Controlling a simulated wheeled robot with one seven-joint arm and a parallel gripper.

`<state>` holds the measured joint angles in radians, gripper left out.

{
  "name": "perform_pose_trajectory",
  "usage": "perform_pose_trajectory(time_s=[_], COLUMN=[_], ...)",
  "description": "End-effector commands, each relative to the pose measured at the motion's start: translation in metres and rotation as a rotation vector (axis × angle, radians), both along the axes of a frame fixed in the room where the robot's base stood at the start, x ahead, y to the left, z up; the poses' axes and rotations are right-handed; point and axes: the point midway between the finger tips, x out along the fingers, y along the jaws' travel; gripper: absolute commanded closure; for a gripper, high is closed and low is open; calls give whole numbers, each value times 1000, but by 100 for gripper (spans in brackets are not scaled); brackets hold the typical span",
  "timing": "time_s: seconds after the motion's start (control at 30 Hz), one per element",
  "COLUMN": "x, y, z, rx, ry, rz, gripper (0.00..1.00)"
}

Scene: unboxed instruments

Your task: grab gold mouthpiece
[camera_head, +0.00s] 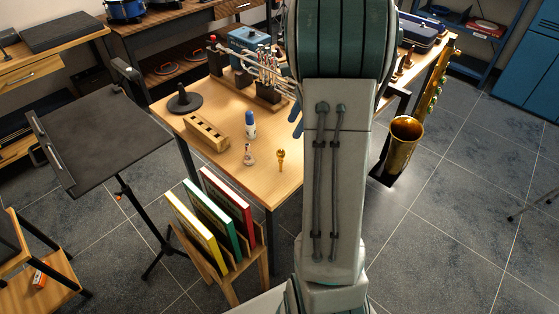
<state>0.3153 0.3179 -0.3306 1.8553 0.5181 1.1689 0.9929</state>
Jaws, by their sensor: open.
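The gold mouthpiece (280,160) stands upright near the front edge of the wooden table (225,175), just left of my arm. A silver mouthpiece (249,155) stands to its left. My gripper (296,121) is mostly hidden behind my own arm. Only two small blue finger parts show at the arm's left edge, apart from each other, above and to the right of the gold mouthpiece. The gripper is open and not touching the gold mouthpiece.
A blue and white bottle (250,124) stands behind the mouthpieces. A wooden block with holes (206,132) and a dark stand (184,100) are to the left. A trumpet (266,70) is at the back. A rack of coloured books (214,225) stands in front of the table. A saxophone (408,132) is at right.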

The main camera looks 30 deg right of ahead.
Motion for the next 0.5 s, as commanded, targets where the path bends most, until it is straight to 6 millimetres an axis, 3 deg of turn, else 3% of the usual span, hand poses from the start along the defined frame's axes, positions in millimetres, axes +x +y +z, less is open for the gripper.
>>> perform_pose_trajectory(time_s=[0.3,0.5], x=[6,10], y=[19,28], z=[-53,-76], rx=[4,3], ry=[8,6], rz=[-9,-8], gripper=[51,51])
